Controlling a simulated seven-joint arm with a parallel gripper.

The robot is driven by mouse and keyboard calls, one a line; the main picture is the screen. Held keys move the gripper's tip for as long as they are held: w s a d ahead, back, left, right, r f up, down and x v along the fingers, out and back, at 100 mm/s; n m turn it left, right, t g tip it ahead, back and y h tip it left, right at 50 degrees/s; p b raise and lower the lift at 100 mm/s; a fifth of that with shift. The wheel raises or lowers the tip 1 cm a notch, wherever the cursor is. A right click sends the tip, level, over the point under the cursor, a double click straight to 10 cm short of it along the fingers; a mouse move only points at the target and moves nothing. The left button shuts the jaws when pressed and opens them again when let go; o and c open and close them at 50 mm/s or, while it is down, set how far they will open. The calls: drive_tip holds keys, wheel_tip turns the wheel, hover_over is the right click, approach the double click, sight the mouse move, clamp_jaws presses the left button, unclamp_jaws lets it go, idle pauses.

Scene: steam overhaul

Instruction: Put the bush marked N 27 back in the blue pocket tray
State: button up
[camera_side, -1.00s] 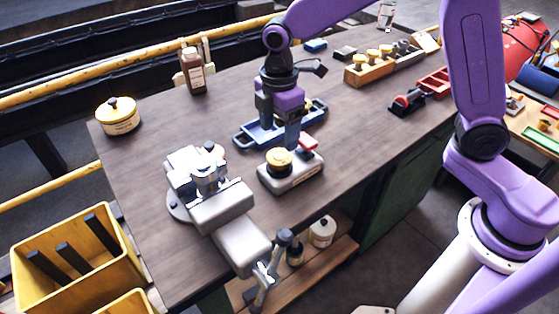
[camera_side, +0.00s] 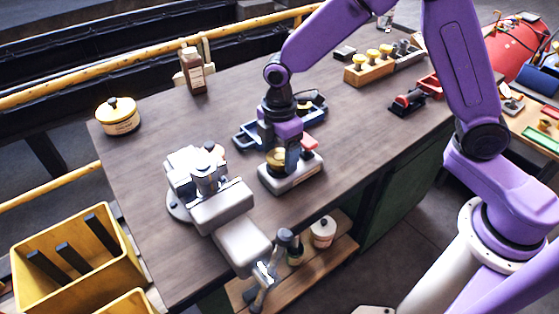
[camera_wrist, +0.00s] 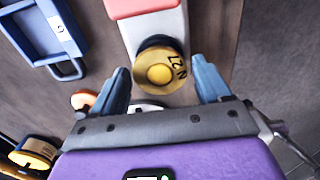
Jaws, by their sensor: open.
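The brass bush marked N 27 (camera_wrist: 160,68) sits on a light grey block with a red end (camera_wrist: 148,9). In the side view the bush (camera_side: 276,162) is partly hidden by my gripper, and the grey block (camera_side: 293,180) stands on the bench. My gripper (camera_wrist: 162,84) is open, with one blue finger to each side of the bush in the wrist view; it also shows low over the block in the side view (camera_side: 281,156). The blue pocket tray (camera_side: 243,138) lies just behind the block. Part of it shows at the upper left of the wrist view (camera_wrist: 82,28), with a white tag.
A grey vise (camera_side: 205,190) stands left of the block. A yellow-topped tin (camera_side: 117,117) and a brown bottle (camera_side: 193,72) are at the far left. A wooden holder with yellow knobs (camera_side: 368,72) and a red-and-black tool (camera_side: 407,101) lie to the right. Bare bench lies between.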

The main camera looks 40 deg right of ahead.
drive_tip(key=c, duration=1.2)
drive_tip(key=shift+r, duration=2.05)
drive_tip(key=w+d, duration=0.3)
drive_tip(key=w, duration=0.5)
drive_tip(key=w+d, duration=0.3)
drive_tip(key=w, duration=0.6)
drive_tip(key=shift+s+f, duration=0.15)
drive_tip(key=shift+f, duration=3.1)
